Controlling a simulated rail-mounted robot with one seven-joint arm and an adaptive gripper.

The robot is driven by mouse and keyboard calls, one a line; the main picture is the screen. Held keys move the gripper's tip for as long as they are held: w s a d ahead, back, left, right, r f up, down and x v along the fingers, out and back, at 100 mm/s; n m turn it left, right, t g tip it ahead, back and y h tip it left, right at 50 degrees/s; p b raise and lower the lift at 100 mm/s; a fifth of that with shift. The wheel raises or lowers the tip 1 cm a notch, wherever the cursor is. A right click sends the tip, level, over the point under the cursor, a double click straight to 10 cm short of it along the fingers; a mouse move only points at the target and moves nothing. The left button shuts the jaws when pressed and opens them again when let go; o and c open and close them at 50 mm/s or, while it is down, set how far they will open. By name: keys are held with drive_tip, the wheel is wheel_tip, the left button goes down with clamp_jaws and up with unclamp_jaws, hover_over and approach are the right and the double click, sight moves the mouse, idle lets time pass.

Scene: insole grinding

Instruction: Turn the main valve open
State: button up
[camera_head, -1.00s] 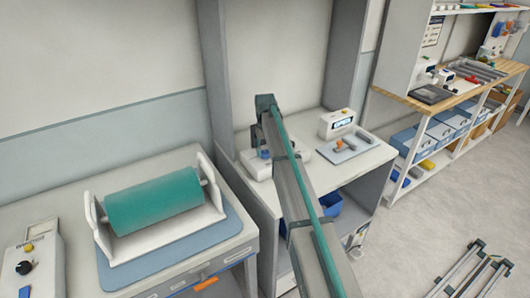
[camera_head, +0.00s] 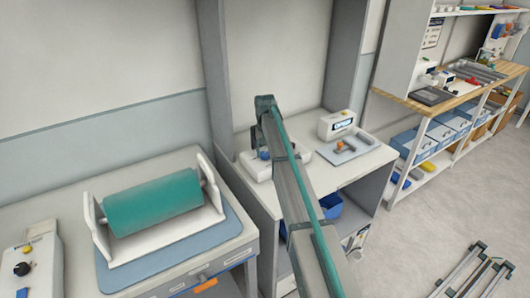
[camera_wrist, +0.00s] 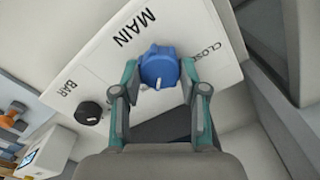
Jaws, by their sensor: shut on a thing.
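The main valve is a blue knob (camera_wrist: 158,68) with a pale pointer mark, set on a white panel (camera_wrist: 106,62) printed MAIN, with part of the word CLOSED by the knob. In the wrist view my gripper (camera_wrist: 158,76) has one finger on each side of the knob and is shut on it. The pointer mark points toward the lower edge of the view. In the head view a small blue spot of the knob (camera_head: 265,155) shows on the white unit beside my arm.
A black dial (camera_wrist: 88,113) marked BAR sits on the same panel. On the bench, a white device with a display (camera_head: 337,124) and a tray (camera_head: 366,146) with small parts stand to the right of my arm. A green roller (camera_head: 152,203) is at the left.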

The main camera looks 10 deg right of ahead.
sight(265, 153)
drive_tip(key=o, duration=1.1)
drive_tip(key=shift+o, duration=0.2)
wheel_tip(265, 153, up, 12)
